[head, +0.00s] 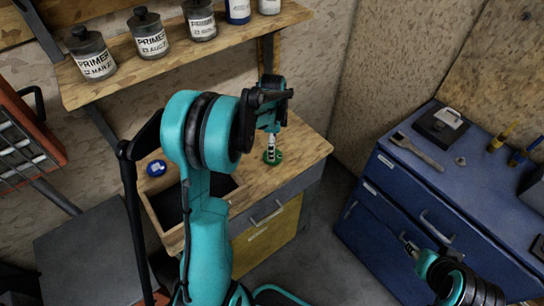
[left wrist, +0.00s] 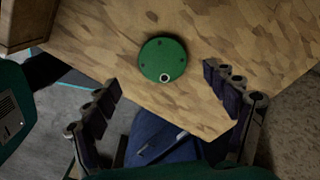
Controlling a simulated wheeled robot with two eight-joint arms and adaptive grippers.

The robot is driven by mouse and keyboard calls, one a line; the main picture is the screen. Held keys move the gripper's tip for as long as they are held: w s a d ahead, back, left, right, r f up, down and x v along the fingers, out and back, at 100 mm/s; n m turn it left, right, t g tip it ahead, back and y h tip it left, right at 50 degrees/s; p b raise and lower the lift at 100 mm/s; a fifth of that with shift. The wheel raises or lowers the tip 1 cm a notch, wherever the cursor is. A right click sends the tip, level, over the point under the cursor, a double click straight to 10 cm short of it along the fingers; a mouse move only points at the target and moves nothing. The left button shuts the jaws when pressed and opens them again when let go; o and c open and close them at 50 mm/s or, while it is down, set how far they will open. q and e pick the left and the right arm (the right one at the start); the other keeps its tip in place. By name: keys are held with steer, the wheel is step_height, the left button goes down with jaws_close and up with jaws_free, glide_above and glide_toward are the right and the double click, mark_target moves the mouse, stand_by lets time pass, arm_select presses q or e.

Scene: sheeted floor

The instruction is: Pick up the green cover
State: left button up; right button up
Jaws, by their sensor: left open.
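The green cover (head: 279,158) is a round disc lying flat on the wooden bench top, near its right side. In the left wrist view the green cover (left wrist: 160,52) lies ahead of the fingers, with small dark holes and a pale ring near its edge. My left gripper (head: 271,128) is above the cover. In the left wrist view my left gripper (left wrist: 163,83) has its fingers spread wide, with nothing between them. My right gripper (head: 411,246) is at the lower right, in front of the blue cabinet; its finger opening is unclear.
A shelf (head: 122,78) with several primer jars hangs above. A blue cabinet (head: 388,183) bearing tools stands right, across a floor gap.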

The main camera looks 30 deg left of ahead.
arm_select(q)
step_height(320, 180, down, 5)
steer(key=shift+w+a+f+b, duration=0.1)
steer(key=shift+w+a+b, duration=0.05)
steer(key=shift+b, duration=0.9)
steer(key=shift+c, duration=0.3)
steer(key=c, duration=1.4)
